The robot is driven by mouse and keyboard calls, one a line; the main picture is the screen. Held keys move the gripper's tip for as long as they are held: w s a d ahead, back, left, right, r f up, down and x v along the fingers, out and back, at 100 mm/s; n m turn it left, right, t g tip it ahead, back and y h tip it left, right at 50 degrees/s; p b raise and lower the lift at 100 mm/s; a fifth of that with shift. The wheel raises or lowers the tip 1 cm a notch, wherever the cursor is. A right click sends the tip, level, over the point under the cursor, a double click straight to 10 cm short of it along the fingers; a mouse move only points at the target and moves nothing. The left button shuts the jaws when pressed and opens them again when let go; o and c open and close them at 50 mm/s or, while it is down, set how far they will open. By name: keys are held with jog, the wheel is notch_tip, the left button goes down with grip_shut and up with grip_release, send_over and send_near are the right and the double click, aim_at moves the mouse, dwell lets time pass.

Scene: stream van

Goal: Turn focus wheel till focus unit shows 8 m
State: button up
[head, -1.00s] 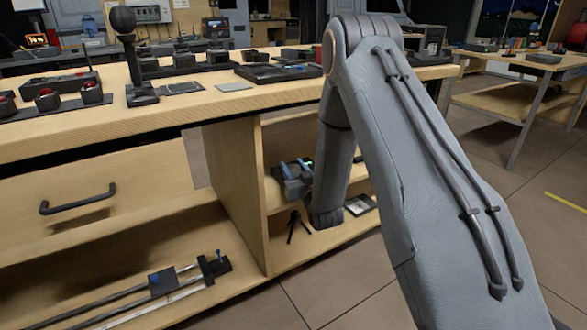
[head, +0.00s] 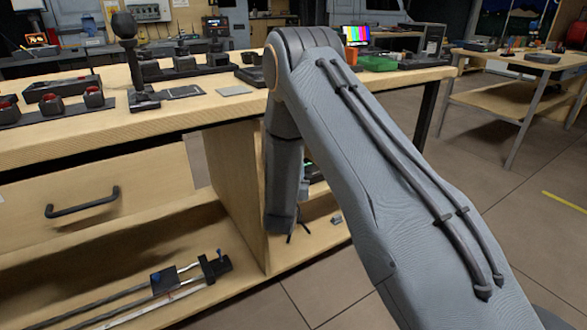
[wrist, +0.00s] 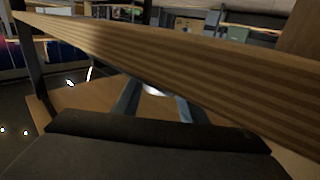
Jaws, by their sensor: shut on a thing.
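The focus unit (head: 314,170) seems to be the dark device with a small green glow on the shelf under the bench. My arm covers most of it in the head view, and its reading cannot be made out. In the wrist view my gripper (wrist: 158,100) shows two bluish fingers beyond a large dark shape in front. A small pale, shiny thing (wrist: 155,91) lies between the fingers and seems to be the focus wheel, though its outline is unclear. My gripper is shut on it. In the head view my arm hides the fingers.
The bench top (head: 190,118) runs above the shelf, and in the wrist view its wooden edge (wrist: 180,70) crosses close above my gripper. A wooden upright (head: 233,180) stands left of my arm. A slider rail (head: 140,295) lies on the low left shelf.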

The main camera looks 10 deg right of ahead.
dwell(0.3)
jog(key=o, duration=1.1)
jog(key=shift+c, duration=0.2)
notch_tip(320, 180, up, 10)
jog(key=shift+p, duration=1.1)
